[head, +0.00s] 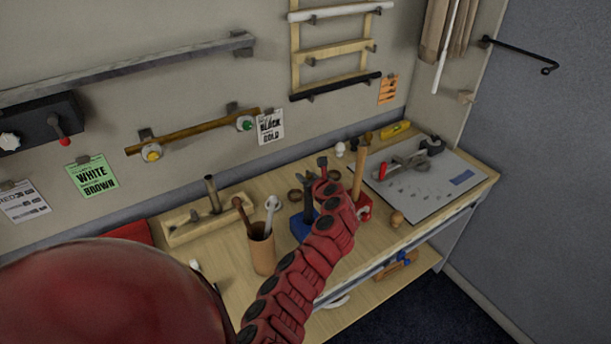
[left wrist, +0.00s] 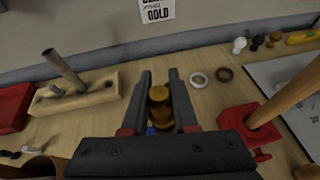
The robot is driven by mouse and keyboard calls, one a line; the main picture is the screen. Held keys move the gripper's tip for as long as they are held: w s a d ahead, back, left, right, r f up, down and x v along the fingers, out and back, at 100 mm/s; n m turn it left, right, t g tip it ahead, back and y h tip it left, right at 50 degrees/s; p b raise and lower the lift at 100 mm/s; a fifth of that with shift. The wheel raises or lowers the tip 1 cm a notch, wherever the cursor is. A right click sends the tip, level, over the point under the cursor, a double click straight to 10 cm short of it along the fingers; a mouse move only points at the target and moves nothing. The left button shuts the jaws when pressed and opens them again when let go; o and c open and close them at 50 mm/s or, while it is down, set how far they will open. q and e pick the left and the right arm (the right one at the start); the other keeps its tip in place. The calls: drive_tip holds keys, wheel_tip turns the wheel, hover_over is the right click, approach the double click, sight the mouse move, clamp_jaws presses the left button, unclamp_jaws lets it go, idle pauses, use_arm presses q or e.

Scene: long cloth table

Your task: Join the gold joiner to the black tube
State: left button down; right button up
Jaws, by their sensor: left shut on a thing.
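The gold joiner (left wrist: 160,103) shows in the left wrist view as a small, stepped golden piece between the two dark fingers of my left gripper (left wrist: 159,98). The gripper is shut on it. In the head view my left gripper (head: 315,182) is over the table near a blue holder (head: 301,224); the joiner cannot be made out there. A bit of the blue holder (left wrist: 152,131) shows below the joiner in the wrist view. A black tube (head: 336,87) lies on the lowest wall pegs. Whether another black tube stands in the blue holder cannot be told. My right gripper is out of view.
A red holder (head: 365,203) with an upright wooden tube (head: 360,172) stands right of the gripper. A wooden block (head: 190,232) and a brown cup (head: 262,254) stand left. Two rings (left wrist: 198,79) lie behind. A grey board (head: 425,187) covers the right end.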

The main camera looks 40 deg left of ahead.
use_arm(q)
drive_tip(key=shift+f+b, duration=0.55)
drive_tip(key=shift+f, duration=0.5)
drive_tip(key=c, duration=0.6)
unclamp_jaws()
drive_tip(key=shift+d+r, duration=0.1)
drive_tip(key=v, duration=1.7)
drive_tip(key=shift+s, duration=0.15)
drive_tip(key=shift+d, duration=0.15)
